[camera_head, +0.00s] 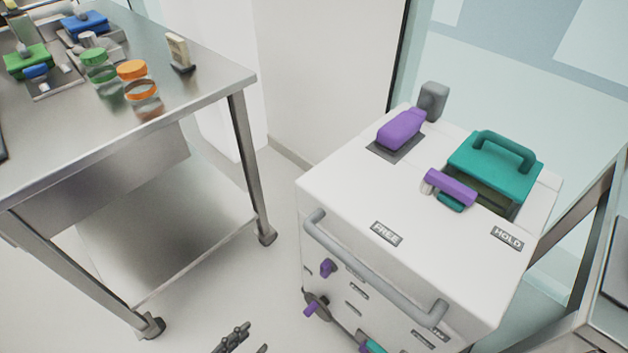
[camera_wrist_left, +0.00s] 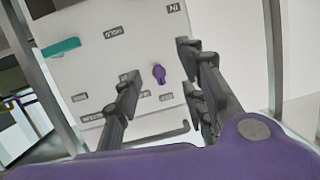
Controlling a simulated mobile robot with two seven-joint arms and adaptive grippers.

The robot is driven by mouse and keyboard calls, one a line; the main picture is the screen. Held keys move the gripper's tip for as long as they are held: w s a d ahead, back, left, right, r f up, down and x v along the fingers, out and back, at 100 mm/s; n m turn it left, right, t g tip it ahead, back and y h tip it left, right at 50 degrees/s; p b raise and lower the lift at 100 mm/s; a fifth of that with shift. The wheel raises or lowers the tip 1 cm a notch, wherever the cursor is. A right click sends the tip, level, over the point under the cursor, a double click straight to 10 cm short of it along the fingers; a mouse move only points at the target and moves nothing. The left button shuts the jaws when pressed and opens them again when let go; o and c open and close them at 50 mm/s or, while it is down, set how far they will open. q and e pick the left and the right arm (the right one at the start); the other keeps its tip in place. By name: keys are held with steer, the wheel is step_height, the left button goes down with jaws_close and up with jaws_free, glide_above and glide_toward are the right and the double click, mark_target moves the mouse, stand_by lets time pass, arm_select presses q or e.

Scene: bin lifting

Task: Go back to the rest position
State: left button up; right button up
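My left gripper (camera_head: 240,343) shows at the bottom edge of the head view, in front of a white cabinet and apart from it. In the left wrist view my left gripper (camera_wrist_left: 160,88) has its dark fingers spread wide, with nothing between them. Beyond the fingers is the front of the white cabinet (camera_wrist_left: 110,68), with a purple knob (camera_wrist_left: 159,74) and a teal handle (camera_wrist_left: 62,47). My right gripper is in neither view.
The white cabinet (camera_head: 345,190) has a grey bar handle (camera_head: 370,268), a purple part (camera_head: 402,129) and a teal lid (camera_head: 495,165) on top.

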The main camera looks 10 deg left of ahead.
arm_select(q)
steer(key=s+a+r+n+g+y, duration=0.1)
steer(key=s+n+g+y, duration=0.25)
steer(key=s, duration=0.75)
steer(key=s+a+r+n+g+y, duration=0.1)
steer(key=s+r+n+g+y, duration=0.25)
steer(key=s, duration=0.75)
steer(key=w+r+t+p, duration=0.1)
steer(key=w+r+p, duration=0.3)
steer(key=r+p, duration=0.5)
steer(key=w+r+t+p, duration=0.2)
steer(key=w+r+p, duration=0.2)
steer(key=r+p, duration=0.6)
steer(key=p, duration=0.2)
steer(key=shift+d+y+p, duration=0.25)
steer(key=shift+y+p, duration=0.1)
steer(key=shift+y, duration=0.05)
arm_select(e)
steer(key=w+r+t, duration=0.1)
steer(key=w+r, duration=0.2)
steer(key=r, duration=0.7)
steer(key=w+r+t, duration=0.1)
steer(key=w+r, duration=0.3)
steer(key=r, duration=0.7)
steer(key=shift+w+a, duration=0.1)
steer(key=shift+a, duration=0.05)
